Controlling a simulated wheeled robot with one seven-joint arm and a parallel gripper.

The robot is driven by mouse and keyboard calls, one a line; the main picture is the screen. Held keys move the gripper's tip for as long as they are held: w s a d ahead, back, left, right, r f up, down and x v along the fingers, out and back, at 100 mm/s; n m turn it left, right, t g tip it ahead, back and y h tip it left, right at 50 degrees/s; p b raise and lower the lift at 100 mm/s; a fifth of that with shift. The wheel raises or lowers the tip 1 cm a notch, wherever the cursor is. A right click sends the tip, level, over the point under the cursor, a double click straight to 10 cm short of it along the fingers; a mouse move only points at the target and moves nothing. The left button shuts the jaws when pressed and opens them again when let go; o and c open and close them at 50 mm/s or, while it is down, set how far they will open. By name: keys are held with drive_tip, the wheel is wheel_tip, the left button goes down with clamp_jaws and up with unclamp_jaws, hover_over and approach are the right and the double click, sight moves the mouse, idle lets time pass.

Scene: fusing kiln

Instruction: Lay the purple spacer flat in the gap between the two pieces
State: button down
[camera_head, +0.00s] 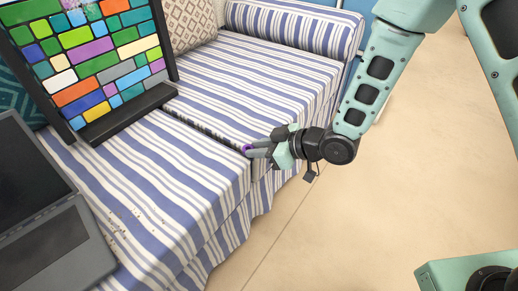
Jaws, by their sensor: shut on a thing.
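A small purple thing, the spacer (247,148), shows at the tips of my gripper (251,149). My gripper is shut on it and reaches in from the right, at the near end of a dark narrow gap (203,130). The gap runs between two striped cushioned pieces, a near left one (172,175) and a far right one (255,80). Most of the spacer is hidden by the fingers. I cannot tell whether it touches the cushions or how it is tilted.
A dark-framed panel of coloured glass tiles (95,55) stands at the left on the near piece. A dark grey open case (35,235) is at the lower left. A striped bolster (295,28) and patterned cushion (190,22) lie behind. The floor (370,220) at right is clear.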

drive_tip(key=shift+f, duration=0.2)
drive_tip(key=c, duration=1.2)
unclamp_jaws()
drive_tip(key=shift+r, duration=0.1)
